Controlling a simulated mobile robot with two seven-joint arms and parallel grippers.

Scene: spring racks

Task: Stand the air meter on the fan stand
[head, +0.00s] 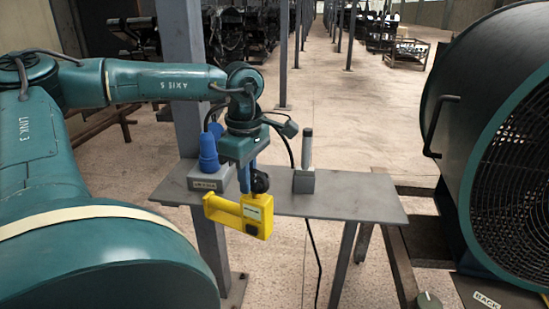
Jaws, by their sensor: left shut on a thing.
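My left gripper (247,186), with blue fingers, is shut on a yellow device with a handle, which looks like the air meter (256,220). It hangs in front of the grey shelf's near edge, apart from the fan stand. A round dark part shows at its top, partly against the gripper. The fan stand (402,262) is a dark frame at the lower right under a large green fan (510,140). A plate on it carries a "BACK" label (487,299). My right gripper is not in view.
The grey shelf (360,198) bears a blue-topped item on a grey block (209,181) at its left and a grey upright rod on a block (305,178). A grey post (185,80) stands behind my arm. The shelf's right part is clear.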

